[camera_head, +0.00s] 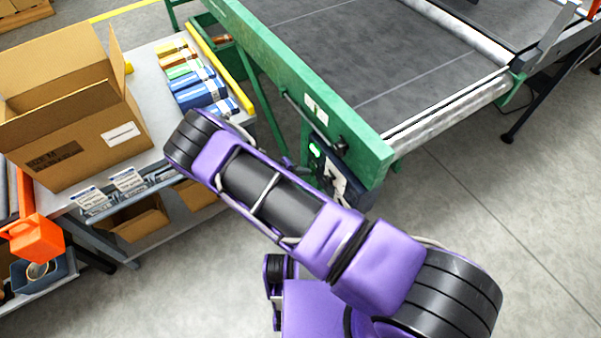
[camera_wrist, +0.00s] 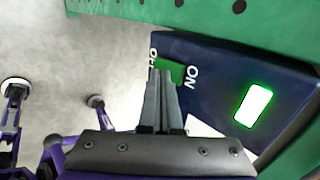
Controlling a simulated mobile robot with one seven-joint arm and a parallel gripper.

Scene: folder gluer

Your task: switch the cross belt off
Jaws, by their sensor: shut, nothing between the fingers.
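The cross belt (camera_head: 370,50) is a wide dark grey belt in a green frame, at the top of the head view. A dark blue switch box (camera_wrist: 225,75) is fixed to that frame. In the wrist view it carries a green switch (camera_wrist: 176,70) between the white words OFF on the left and ON on the right. A lamp (camera_wrist: 253,105) on the box glows green. My gripper (camera_wrist: 161,76) is shut and empty, its tips over the left part of the switch; whether they touch cannot be told. My arm hides the gripper in the head view.
A grey table (camera_head: 150,80) with an open cardboard box (camera_head: 72,115) and several coloured packs (camera_head: 200,88) stands left of the belt. An orange part (camera_head: 38,240) is at the far left. Open floor (camera_head: 490,200) lies to the right.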

